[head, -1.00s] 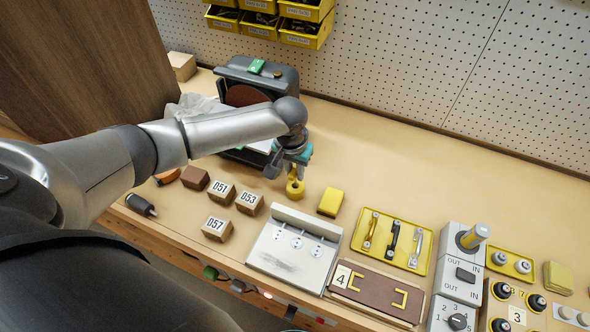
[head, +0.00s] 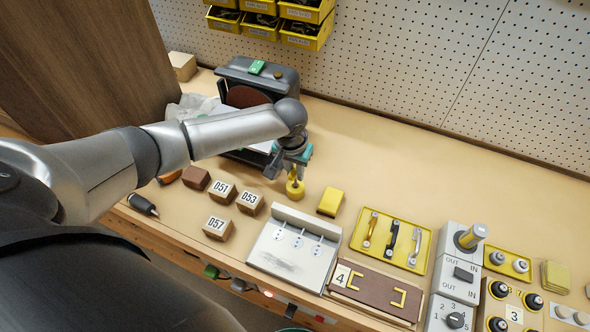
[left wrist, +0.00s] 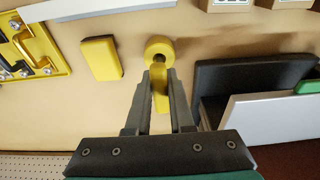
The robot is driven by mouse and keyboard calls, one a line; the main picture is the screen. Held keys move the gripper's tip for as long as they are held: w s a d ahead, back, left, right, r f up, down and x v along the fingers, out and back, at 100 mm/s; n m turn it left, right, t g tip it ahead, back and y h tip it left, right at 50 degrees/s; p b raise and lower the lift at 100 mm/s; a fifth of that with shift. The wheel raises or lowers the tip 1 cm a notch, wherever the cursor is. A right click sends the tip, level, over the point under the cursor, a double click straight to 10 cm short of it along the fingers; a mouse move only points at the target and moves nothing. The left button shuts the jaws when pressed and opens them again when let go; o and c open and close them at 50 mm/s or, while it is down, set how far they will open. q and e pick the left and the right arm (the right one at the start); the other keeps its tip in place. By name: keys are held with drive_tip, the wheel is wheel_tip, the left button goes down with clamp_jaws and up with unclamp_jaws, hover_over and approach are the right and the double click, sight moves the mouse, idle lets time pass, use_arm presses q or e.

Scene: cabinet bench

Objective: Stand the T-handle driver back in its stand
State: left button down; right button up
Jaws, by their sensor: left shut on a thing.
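My left gripper (head: 291,173) is shut on the yellow handle of the T-handle driver, which shows between the fingers in the left wrist view (left wrist: 160,92). The round yellow stand (head: 295,189) is directly below the gripper on the bench. In the left wrist view the stand (left wrist: 160,46) shows just beyond the fingertips, with a dark opening facing the handle. The driver's shaft is mostly hidden, so I cannot tell whether its tip is inside the stand. My right gripper is not in view.
A yellow block (head: 330,201) lies close to the right of the stand. Numbered wooden blocks (head: 249,202) are to its left, and a grey-white panel (head: 293,244) is in front. A dark machine (head: 258,78) stands behind. The bench at back right is clear.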

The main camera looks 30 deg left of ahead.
use_arm(q)
drive_tip(key=shift+f+b, duration=0.4)
drive_tip(key=shift+f, duration=1)
idle(0.7)
drive_tip(key=shift+f, duration=0.35)
idle(0.6)
drive_tip(key=shift+c, duration=2.4)
unclamp_jaws()
drive_tip(key=shift+r, duration=0.1)
wheel_tip(320, 180, up, 7)
drive_tip(key=p, duration=0.8)
